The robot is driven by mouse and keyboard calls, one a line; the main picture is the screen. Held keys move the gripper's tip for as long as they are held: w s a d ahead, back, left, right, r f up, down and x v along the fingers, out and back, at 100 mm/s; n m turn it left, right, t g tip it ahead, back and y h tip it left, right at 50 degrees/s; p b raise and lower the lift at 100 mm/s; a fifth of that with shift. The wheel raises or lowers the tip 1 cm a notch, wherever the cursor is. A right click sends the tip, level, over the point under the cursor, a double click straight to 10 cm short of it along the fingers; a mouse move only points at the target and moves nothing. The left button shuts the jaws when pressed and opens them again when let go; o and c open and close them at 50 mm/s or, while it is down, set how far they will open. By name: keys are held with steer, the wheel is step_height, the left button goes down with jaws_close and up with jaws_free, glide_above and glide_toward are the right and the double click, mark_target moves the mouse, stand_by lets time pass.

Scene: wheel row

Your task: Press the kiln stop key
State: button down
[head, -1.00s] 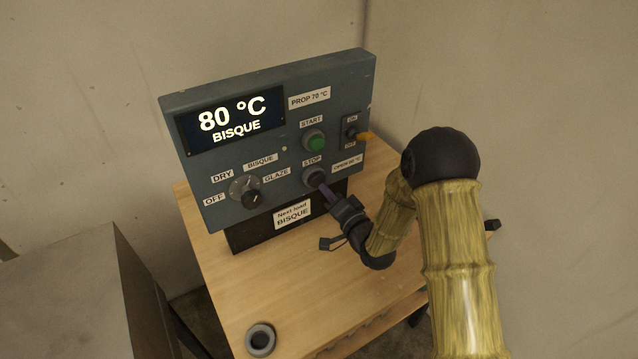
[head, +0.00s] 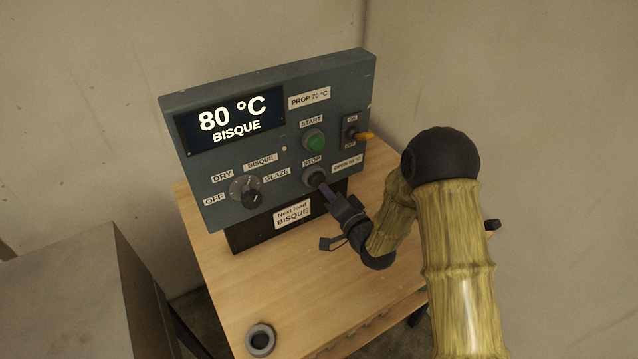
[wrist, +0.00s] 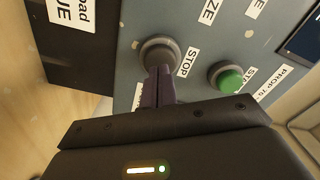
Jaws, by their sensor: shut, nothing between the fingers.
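The stop key (head: 313,175) is a dark round button in a grey collar, under the STOP label on the blue-grey kiln panel (head: 225,170). In the wrist view the stop key (wrist: 158,52) is straight ahead of the fingers, which cover part of it. My gripper (head: 324,186) is shut and empty, its dark purple fingertips at the lower edge of the key. In the wrist view my gripper (wrist: 158,73) overlaps the key's front; I cannot tell whether it touches. The display (head: 231,118) reads 80 °C BISQUE.
The green start button (head: 314,140) is just above the stop key. A selector knob (head: 246,191) is at left, and a small switch with an orange tag (head: 364,135) at right. A grey ring (head: 260,340) lies on the wooden table (head: 240,285), otherwise mostly clear.

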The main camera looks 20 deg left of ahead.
steer(key=shift+w+a, duration=0.1)
steer(key=shift+w, duration=0.05)
stand_by(0.4)
steer(key=shift+x, duration=0.8)
steer(key=shift+w+a+b, duration=0.1)
steer(key=shift+a+b, duration=0.05)
steer(key=shift+b, duration=0.3)
steer(key=shift+v, duration=1.15)
steer(key=shift+b, duration=0.3)
steer(key=b+v, duration=0.1)
steer(key=v, duration=0.4)
stand_by(0.6)
